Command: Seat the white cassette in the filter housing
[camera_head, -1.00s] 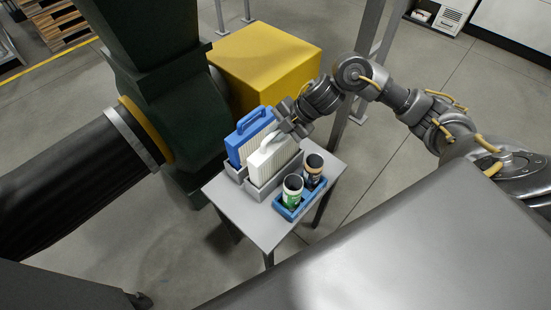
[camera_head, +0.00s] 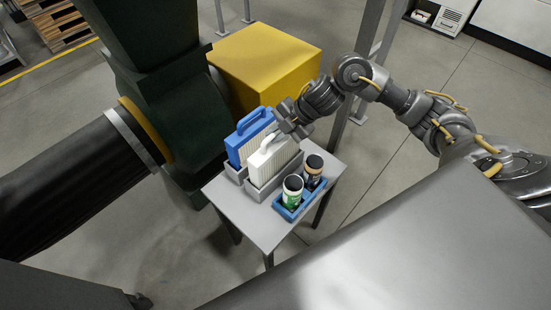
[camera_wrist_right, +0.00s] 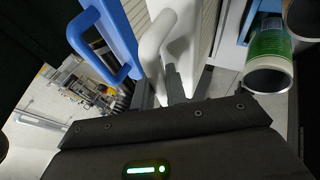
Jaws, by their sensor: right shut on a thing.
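The white cassette (camera_head: 271,162) stands upright in a grey holder (camera_head: 262,188) on a small grey table. My right gripper (camera_head: 285,132) reaches it from the upper right and is shut on its handle. In the right wrist view, the fingers (camera_wrist_right: 160,90) close around the white handle (camera_wrist_right: 152,42). A blue cassette (camera_head: 237,149) stands in the slot beside it, to the left; its handle (camera_wrist_right: 86,42) also shows in the wrist view. A dark green machine (camera_head: 178,120) with a duct stands left of the table; I cannot tell whether it is the filter housing. My left gripper is not in view.
The table (camera_head: 258,222) also carries a blue tray (camera_head: 291,212) with a green-labelled can (camera_head: 292,194) and a dark can (camera_head: 314,166), close to the cassettes. A yellow block (camera_head: 265,58) stands behind. A thick black duct (camera_head: 70,185) runs left.

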